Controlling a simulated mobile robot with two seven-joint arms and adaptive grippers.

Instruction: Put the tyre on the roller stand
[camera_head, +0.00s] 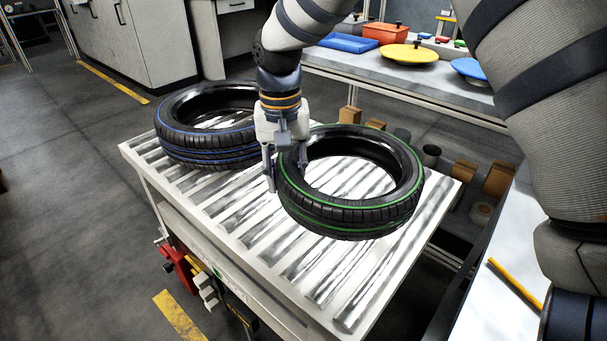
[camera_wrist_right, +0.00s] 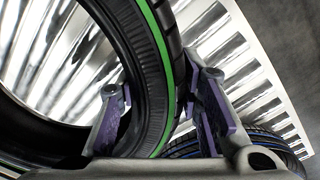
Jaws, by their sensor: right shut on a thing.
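The black tyre with green stripes (camera_head: 350,218) lies flat over the right part of the roller stand (camera_head: 262,243); I cannot tell whether it touches the rollers or hangs just above. My right gripper (camera_head: 287,172) is shut on the left side of its wall, one finger outside and one inside the ring. The right wrist view shows the green-striped tyre (camera_wrist_right: 152,75) between the two fingers. A second tyre with blue stripes (camera_head: 200,150) lies on the left part of the stand and partly shows in the right wrist view (camera_wrist_right: 270,142). My left gripper is not in view.
Behind the stand is a shelf (camera_head: 400,85) with a blue tray (camera_head: 348,43), an orange-red box (camera_head: 386,33) and a yellow lid (camera_head: 410,53). A white table (camera_head: 500,245) with a yellow stick (camera_head: 515,283) is at the right. Rollers at the front are bare.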

